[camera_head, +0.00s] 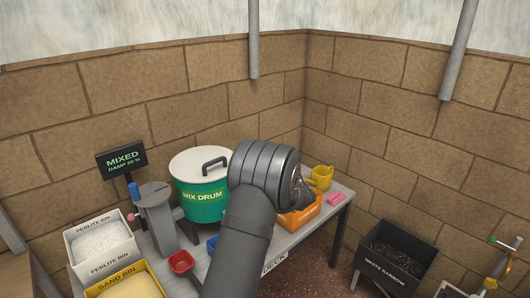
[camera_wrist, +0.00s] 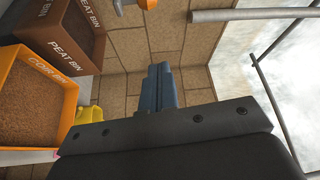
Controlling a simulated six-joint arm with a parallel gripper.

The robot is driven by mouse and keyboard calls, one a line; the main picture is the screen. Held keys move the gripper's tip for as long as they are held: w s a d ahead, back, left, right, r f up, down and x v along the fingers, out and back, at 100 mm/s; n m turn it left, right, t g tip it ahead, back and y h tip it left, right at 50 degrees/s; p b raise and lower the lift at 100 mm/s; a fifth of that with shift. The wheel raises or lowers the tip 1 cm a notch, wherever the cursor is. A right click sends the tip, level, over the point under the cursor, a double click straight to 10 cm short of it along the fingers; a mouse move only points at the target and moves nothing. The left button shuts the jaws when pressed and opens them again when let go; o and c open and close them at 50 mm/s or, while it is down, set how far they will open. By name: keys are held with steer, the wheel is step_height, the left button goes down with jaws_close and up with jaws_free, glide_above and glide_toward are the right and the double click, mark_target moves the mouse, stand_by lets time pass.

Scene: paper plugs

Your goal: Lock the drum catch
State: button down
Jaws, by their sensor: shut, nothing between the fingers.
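The green mix drum (camera_head: 202,205) stands upright on the deck in the head view, with its white lid (camera_head: 188,163) on and a dark handle on top. I cannot make out the drum catch; my arm covers the drum's right side. A grey stand (camera_head: 158,215) with a blue grip and a pink knob is left of the drum. My gripper (camera_wrist: 163,70) shows in the wrist view with its dark blue fingers together and empty, apart from any object. In the head view my arm hides most of it, right of the drum. The drum is not in the wrist view.
The perlite bin (camera_head: 100,245) and sand bin (camera_head: 125,285) are at left, near a red scoop (camera_head: 181,262). An orange coir bin (camera_wrist: 38,95) and yellow jug (camera_head: 322,177) are at right. A waste barrow (camera_head: 395,262) stands off the deck (camera_head: 343,204). Stone walls close the back.

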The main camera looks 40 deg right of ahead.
steer(key=w, duration=0.9)
steer(key=shift+w, duration=0.15)
steer(key=shift+d, duration=0.1)
